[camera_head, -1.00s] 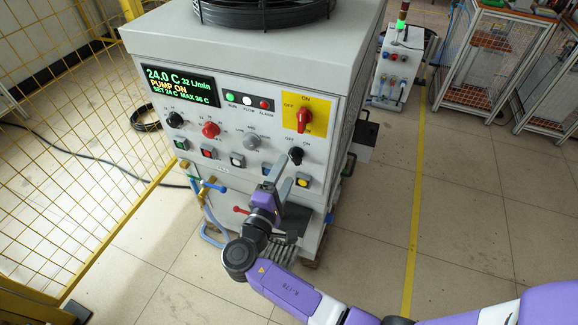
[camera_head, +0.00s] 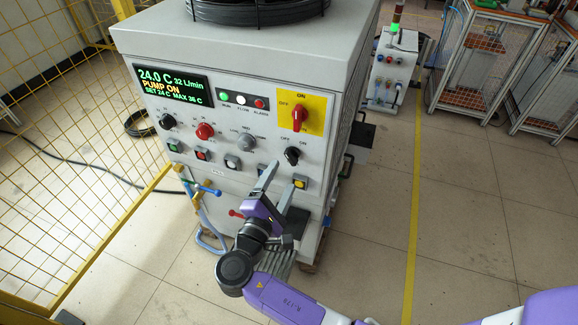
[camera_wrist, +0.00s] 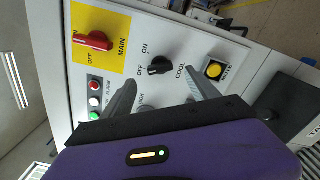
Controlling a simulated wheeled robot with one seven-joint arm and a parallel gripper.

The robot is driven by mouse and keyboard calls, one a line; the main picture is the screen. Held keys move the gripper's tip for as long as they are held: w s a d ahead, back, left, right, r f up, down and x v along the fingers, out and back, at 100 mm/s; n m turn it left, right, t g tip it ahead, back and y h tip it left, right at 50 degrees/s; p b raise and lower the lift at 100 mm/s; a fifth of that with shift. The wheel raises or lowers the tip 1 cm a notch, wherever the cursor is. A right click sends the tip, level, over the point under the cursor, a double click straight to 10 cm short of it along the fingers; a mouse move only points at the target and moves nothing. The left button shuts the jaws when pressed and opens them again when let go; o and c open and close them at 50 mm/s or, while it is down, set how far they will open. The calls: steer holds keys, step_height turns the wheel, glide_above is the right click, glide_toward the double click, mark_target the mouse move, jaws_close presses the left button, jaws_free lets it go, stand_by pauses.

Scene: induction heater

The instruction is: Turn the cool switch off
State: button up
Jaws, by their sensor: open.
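The cool switch (camera_head: 291,156) is a black knob with OFF and ON marks on the grey machine's front panel, below the yellow plate. In the wrist view the black knob (camera_wrist: 160,66) sits beside the COOL label, and its pointer seems turned toward the OFF mark. My gripper (camera_head: 284,175) is open and empty, with its two fingers apart, just below and in front of the knob. In the wrist view the fingers (camera_wrist: 162,88) stand either side of the knob's line, apart from it.
The red main switch (camera_head: 299,117) on its yellow plate is above the knob. A yellow button (camera_head: 300,182) is close by my right finger. The green-lettered display (camera_head: 173,85) reads PUMP ON.

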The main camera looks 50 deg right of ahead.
mark_target(291, 161)
steer(key=shift+p+x, duration=0.5)
steer(key=shift+x, duration=3.4)
steer(key=c, duration=1.4)
steer(key=shift+o, duration=0.2)
steer(key=m+b, duration=0.1)
steer(key=b, duration=0.1)
steer(key=shift+f+m+b, duration=0.3)
steer(key=shift+f, duration=0.05)
steer(key=shift+r+m+b, duration=0.1)
steer(key=shift+m+b, duration=0.8)
steer(key=shift+m, duration=0.1)
steer(key=shift+r, duration=0.1)
steer(key=o, duration=1.4)
steer(key=shift+c, duration=0.2)
steer(key=shift+s+a, duration=0.1)
